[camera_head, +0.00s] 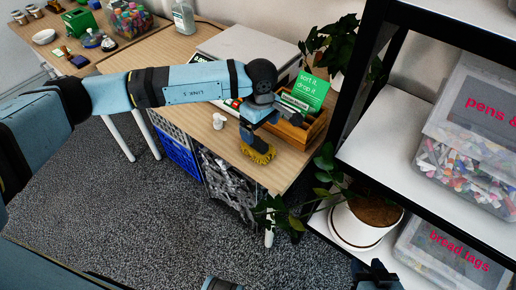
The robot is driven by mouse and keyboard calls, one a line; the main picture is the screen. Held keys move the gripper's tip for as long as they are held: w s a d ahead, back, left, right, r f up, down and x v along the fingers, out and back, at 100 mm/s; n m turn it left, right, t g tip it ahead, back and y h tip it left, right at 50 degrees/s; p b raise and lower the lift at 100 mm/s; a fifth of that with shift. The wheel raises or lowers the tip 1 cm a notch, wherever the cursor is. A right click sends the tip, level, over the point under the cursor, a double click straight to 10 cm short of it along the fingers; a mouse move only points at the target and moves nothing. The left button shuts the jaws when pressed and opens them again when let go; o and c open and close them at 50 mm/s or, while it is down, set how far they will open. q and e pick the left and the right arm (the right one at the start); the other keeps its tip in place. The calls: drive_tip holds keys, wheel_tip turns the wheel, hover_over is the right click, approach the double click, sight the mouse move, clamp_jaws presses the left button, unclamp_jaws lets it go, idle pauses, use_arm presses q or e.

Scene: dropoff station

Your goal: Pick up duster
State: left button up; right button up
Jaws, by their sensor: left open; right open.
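The duster (257,152) has a yellow, bristly head and sits at the front edge of the wooden table (203,136). My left arm reaches in from the left over the table, and its gripper (252,130) points down right above the duster. The gripper is open, with its fingers close around or just over the top of the duster. The wrist hides the upper part of the duster, so contact cannot be told. My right gripper (375,272) is at the bottom edge, partly cut off, open and away from the table.
A wooden tray (314,129) with a green sign (309,90) stands just right of my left gripper. A small white object (219,121) lies to its left. A black-framed shelf (383,120) with clear bins and a potted plant (362,222) stand at the right.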

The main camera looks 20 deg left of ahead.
sight(259, 142)
use_arm(q)
drive_tip(key=f, duration=0.8)
drive_tip(key=shift+s+f, duration=0.2)
drive_tip(key=shift+f, duration=0.05)
drive_tip(key=shift+a, duration=0.1)
drive_tip(key=c, duration=1)
drive_tip(key=shift+r, duration=0.15)
wheel_tip(259, 142, up, 20)
drive_tip(key=shift+f+p, duration=0.1)
drive_tip(key=shift+p, duration=0.35)
drive_tip(key=o, duration=0.4)
drive_tip(key=c, duration=0.3)
